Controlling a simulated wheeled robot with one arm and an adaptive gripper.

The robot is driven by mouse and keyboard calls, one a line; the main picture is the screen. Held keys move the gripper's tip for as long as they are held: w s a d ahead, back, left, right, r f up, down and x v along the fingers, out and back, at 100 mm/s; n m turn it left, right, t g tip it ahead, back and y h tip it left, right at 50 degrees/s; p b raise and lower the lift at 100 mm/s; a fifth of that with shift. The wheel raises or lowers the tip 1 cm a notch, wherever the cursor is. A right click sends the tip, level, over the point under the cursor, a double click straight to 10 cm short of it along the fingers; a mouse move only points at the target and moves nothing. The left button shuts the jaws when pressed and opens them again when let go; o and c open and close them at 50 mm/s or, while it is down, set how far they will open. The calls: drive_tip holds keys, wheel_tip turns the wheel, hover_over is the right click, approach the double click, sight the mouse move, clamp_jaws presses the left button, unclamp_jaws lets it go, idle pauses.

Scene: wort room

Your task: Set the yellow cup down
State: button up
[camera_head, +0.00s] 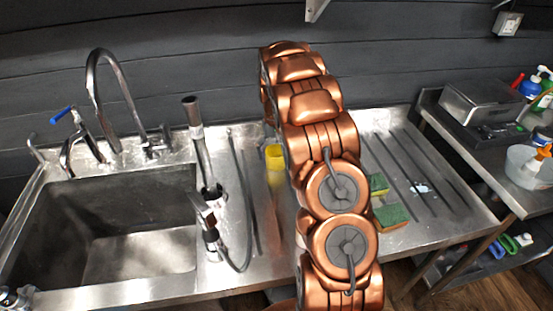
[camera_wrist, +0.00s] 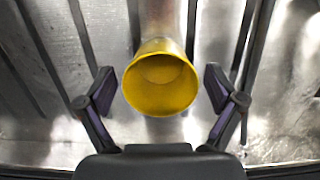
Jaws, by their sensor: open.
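The yellow cup (camera_head: 274,158) is on the ribbed steel drainboard, just left of my copper arm in the head view. In the wrist view the cup (camera_wrist: 161,84) shows its open mouth toward the camera. My gripper (camera_wrist: 160,90) is open, with one finger on each side of the cup and a visible gap to it on both sides. The head view hides my gripper behind the arm. I cannot tell exactly how the cup's base meets the drainboard.
A deep sink (camera_head: 120,235) with a tall faucet (camera_head: 110,90) lies to the left. Two green-and-yellow sponges, one in front (camera_head: 391,216), lie right of my arm. A side shelf at right holds a metal box (camera_head: 483,103) and bottles. The drainboard's right part (camera_head: 425,180) is mostly clear.

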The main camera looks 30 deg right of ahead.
drive_tip(key=shift+w+r+b, duration=0.75)
drive_tip(key=shift+r+b, duration=0.55)
drive_tip(key=shift+r, duration=3.65)
drive_tip(key=s+a+r, duration=0.5)
drive_tip(key=s+a, duration=0.2)
drive_tip(key=a, duration=0.1)
drive_tip(key=s+a+f+n, duration=0.1)
drive_tip(key=s+a, duration=0.4)
drive_tip(key=s, duration=0.5)
drive_tip(key=s+a+f+n, duration=0.2)
drive_tip(key=s+a, duration=0.3)
drive_tip(key=s, duration=0.6)
drive_tip(key=s+a+f+n, duration=0.1)
drive_tip(key=s+a, duration=0.5)
drive_tip(key=s, duration=0.5)
drive_tip(key=shift+f+n+h, duration=0.2)
drive_tip(key=shift+n+h, duration=0.1)
drive_tip(key=shift+h, duration=0.1)
drive_tip(key=shift+c, duration=0.3)
